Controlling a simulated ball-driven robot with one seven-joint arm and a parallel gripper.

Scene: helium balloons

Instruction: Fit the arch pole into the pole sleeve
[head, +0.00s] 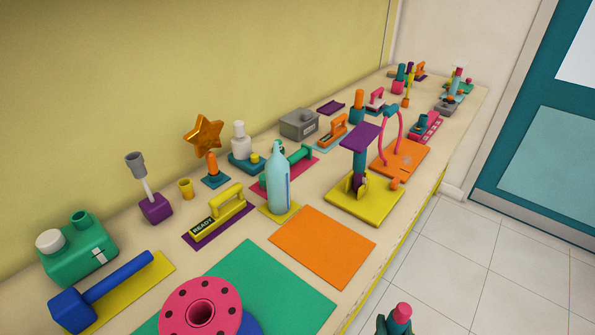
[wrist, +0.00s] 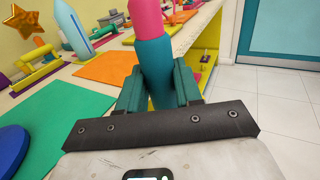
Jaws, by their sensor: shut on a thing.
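My gripper (wrist: 158,84) is shut around a teal pole with a pink upper part (wrist: 146,18), which I take for the arch pole. It stands roughly upright between the teal fingers. In the head view the pole's pink top (head: 402,311) shows at the bottom edge, over the floor in front of the table. The pole's lower end is hidden by the gripper. A pink curved arch (head: 399,128) stands on an orange board (head: 410,157) to the right on the table. I cannot tell which part is the pole sleeve.
A yellow base with a teal post and purple top plate (head: 361,136) stands near the table's front edge. Many items fill the back. The tiled floor (head: 480,250) is clear.

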